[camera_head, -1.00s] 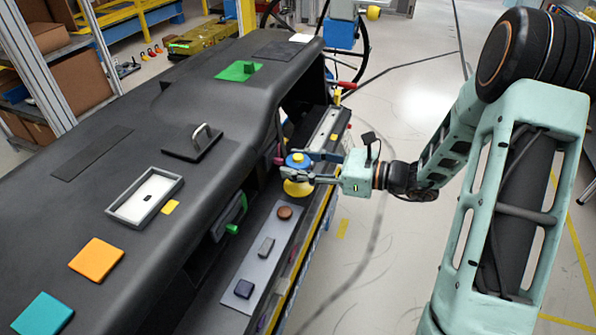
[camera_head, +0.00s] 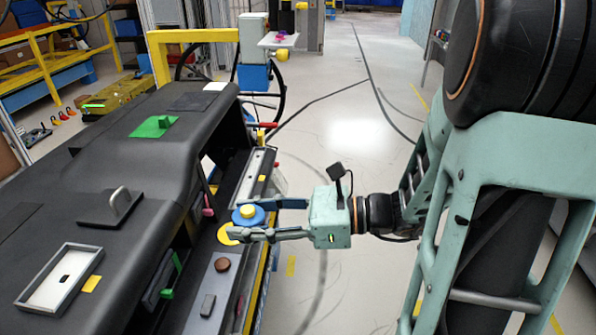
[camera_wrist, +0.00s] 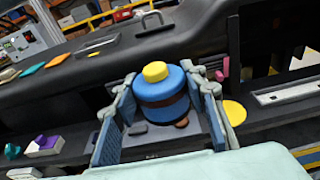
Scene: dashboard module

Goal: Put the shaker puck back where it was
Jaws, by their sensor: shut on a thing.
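The shaker puck (camera_head: 247,216) is a blue cylinder with a yellow knob on top. In the wrist view the puck (camera_wrist: 160,98) stands about upright between the two fingers, with a dark band around its middle. My gripper (camera_head: 243,219) is shut on it; the two fingers also show in the wrist view (camera_wrist: 162,108). A yellow disc (camera_head: 228,236) lies on the dashboard ledge (camera_head: 202,275), just beside and below the puck in the head view. In the wrist view the yellow disc (camera_wrist: 235,112) shows right of the right finger. The gap under the puck is hard to judge.
A brown round piece (camera_head: 222,264) and a grey block (camera_head: 208,304) sit on the ledge. The dashboard top (camera_head: 60,215) carries a black handle plate (camera_head: 110,207), a white framed tray (camera_head: 60,280) and a green piece (camera_head: 153,126). Open floor (camera_head: 350,270) lies to the right.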

